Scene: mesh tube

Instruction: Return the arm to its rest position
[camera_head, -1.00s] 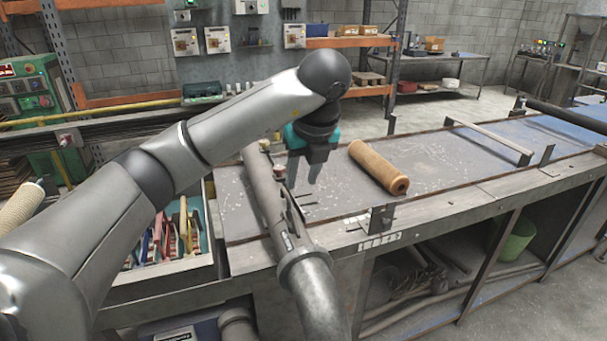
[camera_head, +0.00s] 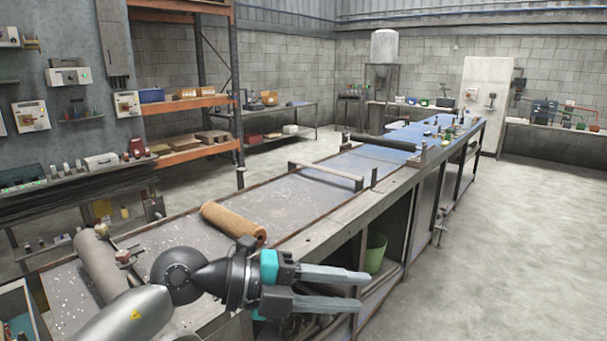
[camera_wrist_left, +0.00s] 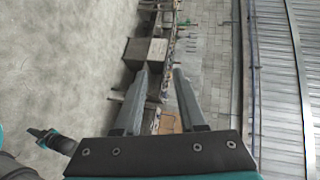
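My left gripper (camera_head: 345,289) is in the lower middle of the head view, pointing right, in front of the near edge of the long workbench (camera_head: 215,222). Its two grey fingers are apart with nothing between them. In the left wrist view the fingers (camera_wrist_left: 157,90) are also apart and empty, with floor and far wall beyond. A brown mesh tube (camera_head: 233,222) lies on the bench behind my gripper, apart from it.
A thick grey pipe (camera_head: 101,264) lies at the bench's left end. A low metal bar (camera_head: 326,176) and a black roller (camera_head: 385,142) are farther along. A green bin (camera_head: 375,252) sits under the bench. The floor to the right (camera_head: 500,240) is clear.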

